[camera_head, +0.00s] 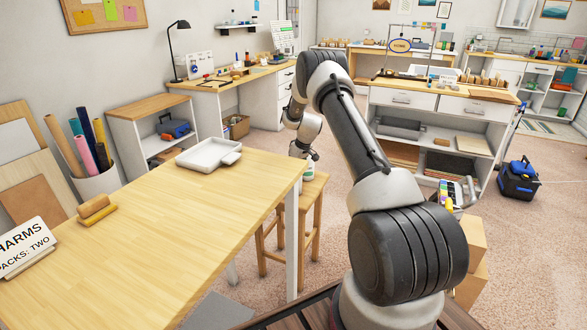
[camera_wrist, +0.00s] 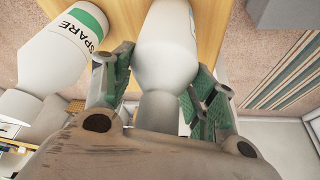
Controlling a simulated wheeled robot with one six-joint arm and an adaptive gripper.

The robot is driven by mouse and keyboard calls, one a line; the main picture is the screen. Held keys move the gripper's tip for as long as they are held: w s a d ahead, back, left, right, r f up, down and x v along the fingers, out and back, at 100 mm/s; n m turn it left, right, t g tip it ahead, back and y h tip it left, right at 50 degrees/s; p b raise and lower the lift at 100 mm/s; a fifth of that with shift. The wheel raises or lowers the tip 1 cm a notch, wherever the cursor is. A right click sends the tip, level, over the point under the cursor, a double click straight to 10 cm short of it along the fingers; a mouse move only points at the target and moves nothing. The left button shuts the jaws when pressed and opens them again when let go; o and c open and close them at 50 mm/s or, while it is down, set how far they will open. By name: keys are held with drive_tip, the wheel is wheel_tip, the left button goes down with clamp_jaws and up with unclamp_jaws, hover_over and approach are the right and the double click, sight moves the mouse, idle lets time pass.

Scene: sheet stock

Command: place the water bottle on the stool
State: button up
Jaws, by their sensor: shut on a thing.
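The stool (camera_head: 316,186) is wooden and stands just beyond the right edge of the near table. My gripper (camera_head: 308,157) is above the stool top in the head view. In the wrist view my gripper (camera_wrist: 158,75) is shut on a white bottle (camera_wrist: 166,42), its green pads on either side. Only a sliver of that bottle's label shows. A second white bottle (camera_wrist: 48,58), with a green band and the word SPARE, is to its left. The wooden top (camera_wrist: 212,22) shows behind both. I cannot tell whether the held bottle touches it.
The near table (camera_head: 170,225) bears a white tray (camera_head: 208,153), a wooden block on a yellow base (camera_head: 96,209) and a sign (camera_head: 27,248). Cardboard boxes (camera_head: 470,260) stand at the right. Open carpet lies behind the stool.

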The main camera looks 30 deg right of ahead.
drive_tip(key=o, duration=1.7)
drive_tip(key=v, duration=1.2)
drive_tip(key=s+a+r+m, duration=0.1)
drive_tip(key=s+a+r, duration=0.4)
drive_tip(key=s+r, duration=0.55)
drive_tip(key=s+a+r, duration=0.5)
drive_tip(key=s+r, duration=0.2)
drive_tip(key=r, duration=0.6)
drive_tip(key=s+a+r+m, duration=0.1)
drive_tip(key=s+a+r, duration=0.15)
drive_tip(key=s, duration=0.55)
drive_tip(key=s+a+r, duration=0.1)
drive_tip(key=s+r, duration=0.2)
drive_tip(key=s, duration=0.5)
drive_tip(key=shift+m+h, duration=0.6)
drive_tip(key=s+f, duration=0.1)
drive_tip(key=s, duration=0.4)
drive_tip(key=s+f, duration=0.1)
drive_tip(key=s, duration=0.4)
drive_tip(key=s+a+f, duration=0.1)
drive_tip(key=s, duration=0.4)
drive_tip(key=shift+s+f, duration=0.1)
drive_tip(key=shift+s, duration=0.15)
